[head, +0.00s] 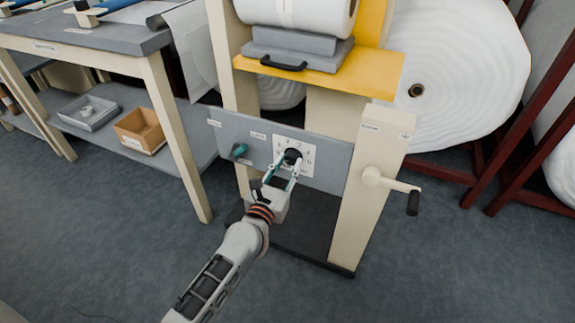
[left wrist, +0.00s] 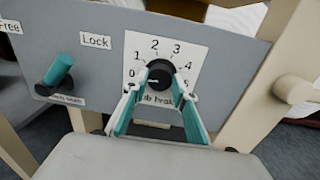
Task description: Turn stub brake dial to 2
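The stub brake dial is a round black knob (head: 292,156) on a white scale plate on the grey panel of the stand. In the left wrist view the knob (left wrist: 160,74) has numbers 0 to 6 around it, and its short white mark seems to point left, toward 0. My left gripper (head: 286,168) is in front of the dial. In the left wrist view its teal-lined fingers (left wrist: 158,96) are apart, one on each side of the knob's lower part. I cannot tell whether they touch it. My right gripper is not in view.
A teal lever (head: 239,150) sits left of the dial, between labels "Free" and "Lock". A crank (head: 392,181) sticks out at the right post. A yellow shelf (head: 330,78) is above. A workbench (head: 75,45) stands left; large white rolls (head: 465,70) stand behind right.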

